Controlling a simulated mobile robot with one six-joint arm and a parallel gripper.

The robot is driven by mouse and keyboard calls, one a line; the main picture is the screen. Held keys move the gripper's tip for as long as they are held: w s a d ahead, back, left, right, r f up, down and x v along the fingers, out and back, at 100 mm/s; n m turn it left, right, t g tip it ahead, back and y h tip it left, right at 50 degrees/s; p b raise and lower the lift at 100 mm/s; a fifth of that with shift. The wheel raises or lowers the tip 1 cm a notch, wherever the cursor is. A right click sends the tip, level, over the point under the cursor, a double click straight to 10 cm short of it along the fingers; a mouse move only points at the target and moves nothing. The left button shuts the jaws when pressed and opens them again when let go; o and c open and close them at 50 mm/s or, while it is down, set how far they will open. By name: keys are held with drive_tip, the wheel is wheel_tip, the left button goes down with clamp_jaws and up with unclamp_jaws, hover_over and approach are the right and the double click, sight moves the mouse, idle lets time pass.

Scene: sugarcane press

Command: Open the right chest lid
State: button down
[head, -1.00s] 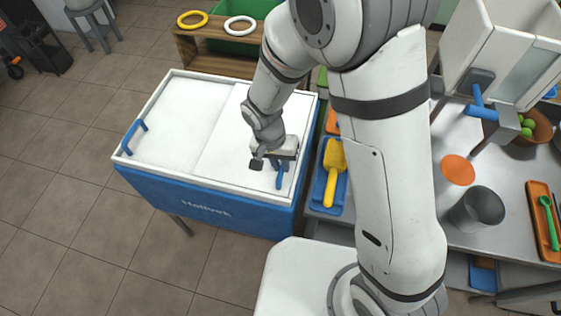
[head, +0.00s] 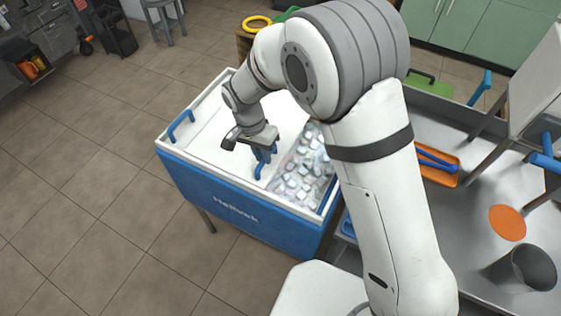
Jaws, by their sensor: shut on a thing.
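The blue chest (head: 235,208) with a white rim stands left of centre in the head view. Its right lid (head: 236,170) is a white panel slid to the left, over or beside the left lid, whose blue handle (head: 181,124) shows at the far left. The right part of the chest is open and shows ice cubes (head: 304,172) inside. My gripper (head: 263,154) is over the right lid and shut on its blue handle (head: 260,170). The fingertips are partly hidden by the gripper body.
A steel counter (head: 460,240) with an orange disc (head: 508,222), a dark grey cup (head: 523,268) and an orange tray (head: 440,172) stands at the right. A yellow ring (head: 256,23) lies behind the chest.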

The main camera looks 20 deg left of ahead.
drive_tip(key=shift+a, duration=0.65)
drive_tip(key=c, duration=1.4)
unclamp_jaws()
wheel_tip(320, 180, up, 8)
drive_tip(key=a, duration=0.1)
drive_tip(key=shift+a+f+b, duration=0.15)
drive_tip(key=shift+a+b, duration=0.05)
drive_tip(key=shift+b, duration=0.2)
drive_tip(key=shift+w, duration=0.1)
